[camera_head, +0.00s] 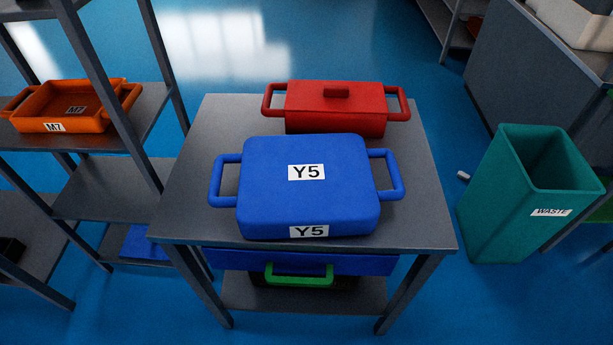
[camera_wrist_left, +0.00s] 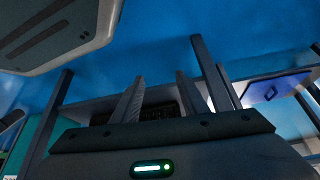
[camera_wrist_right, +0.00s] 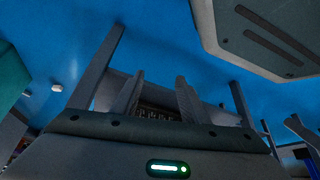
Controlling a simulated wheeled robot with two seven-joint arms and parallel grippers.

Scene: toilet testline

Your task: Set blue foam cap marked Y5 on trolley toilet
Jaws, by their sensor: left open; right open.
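A blue cap-like block marked Y5 (camera_head: 307,195) with a loop handle on its left and right sides lies flat on a grey table (camera_head: 225,125). One Y5 label is on its top and one on its front. My left gripper (camera_wrist_left: 160,88) is open and empty in the left wrist view. My right gripper (camera_wrist_right: 159,84) is open and empty in the right wrist view. Neither gripper shows in the head view, so both are away from the blue block. I cannot make out a toilet in any view.
A red lidded box (camera_head: 335,108) with side handles stands right behind the blue block. A green-handled thing (camera_head: 298,275) is on the shelf below. An orange M7 tray (camera_head: 72,108) is on the left rack. A teal waste bin (camera_head: 500,200) stands right. Floor between is mostly clear.

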